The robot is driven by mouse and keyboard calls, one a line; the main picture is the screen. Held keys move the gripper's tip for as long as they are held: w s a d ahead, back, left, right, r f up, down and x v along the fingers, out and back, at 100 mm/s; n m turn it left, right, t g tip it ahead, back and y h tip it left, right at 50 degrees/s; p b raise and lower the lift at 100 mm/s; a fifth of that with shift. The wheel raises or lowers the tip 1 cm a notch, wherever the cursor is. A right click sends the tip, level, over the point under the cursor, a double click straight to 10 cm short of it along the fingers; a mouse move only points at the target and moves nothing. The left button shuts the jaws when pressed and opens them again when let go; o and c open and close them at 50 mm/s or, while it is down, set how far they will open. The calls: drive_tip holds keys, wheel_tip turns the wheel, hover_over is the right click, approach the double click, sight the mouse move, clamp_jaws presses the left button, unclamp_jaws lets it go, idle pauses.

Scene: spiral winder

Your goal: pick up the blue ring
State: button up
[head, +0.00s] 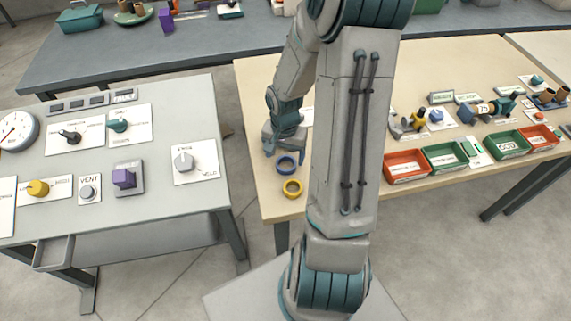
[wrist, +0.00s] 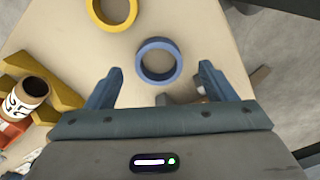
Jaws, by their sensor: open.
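The blue ring (head: 286,165) lies flat on the wooden table near its left end in the head view. In the wrist view the blue ring (wrist: 159,61) appears just beyond my fingertips, roughly centred between them. My gripper (head: 284,150) is open and empty, close beside the ring in the head view. The wrist view shows both fingers of my gripper (wrist: 160,76) spread apart on either side of the ring's near edge. Whether the fingertips are at the ring's height, I cannot tell.
A yellow ring (head: 292,188) lies just in front of the blue ring. Red (head: 407,166) and green (head: 445,157) trays stand farther right on the wooden table (head: 262,85). A grey control panel table (head: 190,110) stands left, across a gap. My arm hides part of the wooden table.

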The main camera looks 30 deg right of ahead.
sight(285, 169)
drive_tip(key=shift+s+f, duration=0.15)
drive_tip(key=shift+f, duration=1.65)
drive_tip(key=c, duration=1.1)
drive_tip(key=shift+r, duration=0.1)
